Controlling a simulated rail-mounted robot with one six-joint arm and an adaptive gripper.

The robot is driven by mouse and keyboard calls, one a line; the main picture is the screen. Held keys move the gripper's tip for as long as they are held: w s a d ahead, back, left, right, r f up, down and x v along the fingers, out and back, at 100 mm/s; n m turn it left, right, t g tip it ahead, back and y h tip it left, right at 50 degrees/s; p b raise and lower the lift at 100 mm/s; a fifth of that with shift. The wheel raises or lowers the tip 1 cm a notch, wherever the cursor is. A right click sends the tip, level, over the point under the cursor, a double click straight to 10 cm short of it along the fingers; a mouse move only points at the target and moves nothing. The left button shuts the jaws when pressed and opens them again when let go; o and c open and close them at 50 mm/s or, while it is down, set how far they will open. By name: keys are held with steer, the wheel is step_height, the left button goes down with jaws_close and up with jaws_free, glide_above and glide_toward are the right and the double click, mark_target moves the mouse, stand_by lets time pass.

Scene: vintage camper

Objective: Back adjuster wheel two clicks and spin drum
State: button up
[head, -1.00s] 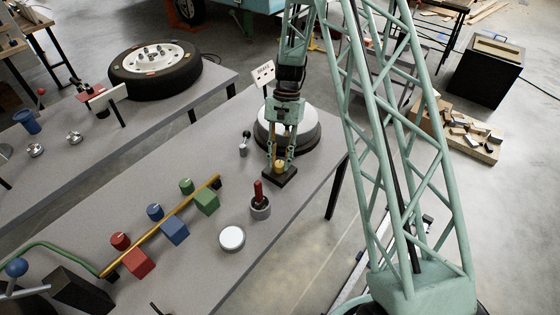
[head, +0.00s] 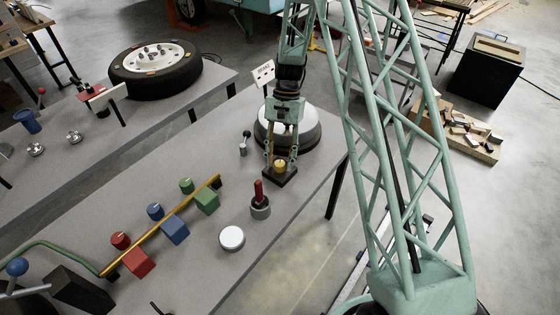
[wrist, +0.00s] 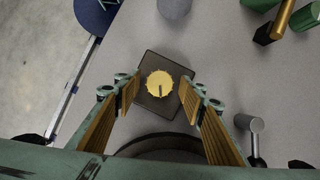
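The adjuster wheel is a small brass toothed disc with a dark mark (wrist: 160,84), seen on its dark block (wrist: 147,60) in the wrist view; in the head view the brass wheel (head: 280,164) shows between my fingers. My gripper (wrist: 163,100) is open above it, one wood-lined finger on each side, with visible gaps to the wheel in the wrist view. The drum (head: 306,130) is a pale round disc with a dark base, standing right behind the block and partly hidden by my gripper. Its dark curved edge (wrist: 175,140) shows at the bottom of the wrist view.
A small lever (head: 244,145) stands left of the drum. A red-handled post (head: 260,198) and a white round disc (head: 232,238) stand in front. A brass pipe (head: 165,220) with red, blue and green valves lies left. A small sign (head: 263,73) stands behind.

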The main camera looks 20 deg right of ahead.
steer(key=v, duration=1.2)
steer(key=shift+s, duration=0.1)
stand_by(0.5)
